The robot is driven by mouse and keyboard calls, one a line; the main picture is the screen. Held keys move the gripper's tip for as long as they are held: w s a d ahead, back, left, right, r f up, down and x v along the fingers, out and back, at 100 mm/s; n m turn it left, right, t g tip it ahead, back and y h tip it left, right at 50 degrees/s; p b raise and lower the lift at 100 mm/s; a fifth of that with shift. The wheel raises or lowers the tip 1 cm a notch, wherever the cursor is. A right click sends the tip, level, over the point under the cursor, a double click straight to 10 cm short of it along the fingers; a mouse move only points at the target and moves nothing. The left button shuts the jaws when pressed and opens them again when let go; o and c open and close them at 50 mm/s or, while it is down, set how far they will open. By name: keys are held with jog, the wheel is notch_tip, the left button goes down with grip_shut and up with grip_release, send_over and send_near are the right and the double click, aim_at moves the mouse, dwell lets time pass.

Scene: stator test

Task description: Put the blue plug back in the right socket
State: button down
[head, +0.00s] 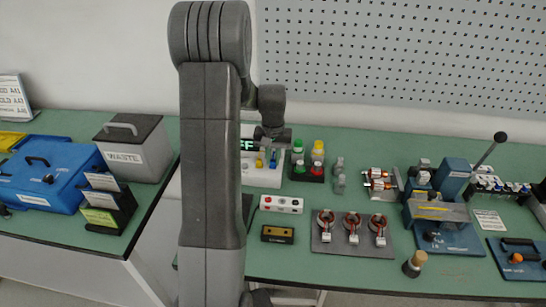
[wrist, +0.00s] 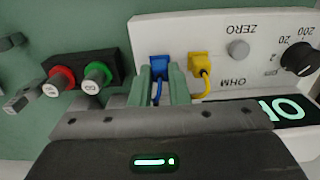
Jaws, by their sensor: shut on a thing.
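The white ohm meter (wrist: 222,27) is seen upside down in the wrist view, with the words ZERO and OHM. The blue plug (wrist: 159,66) is at its face, with a blue cable (wrist: 157,94) running down. My gripper (wrist: 160,74) has its two green fingers shut on either side of the blue plug. The plug appears against the panel; how deep it sits is hidden. A yellow plug (wrist: 202,64) with a yellow cable is in the panel beside it. In the head view, my gripper (head: 268,148) is at the meter (head: 262,180), partly hidden behind my arm.
A black holder (wrist: 118,65) with red and green capped pieces is close by in the wrist view. Capped bottles (head: 309,160) stand right of the meter. A waste bin (head: 133,147) is left.

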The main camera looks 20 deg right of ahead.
jog(key=c, duration=1.3)
grip_release()
jog(key=shift+r, duration=0.1)
notch_tip(320, 180, up, 14)
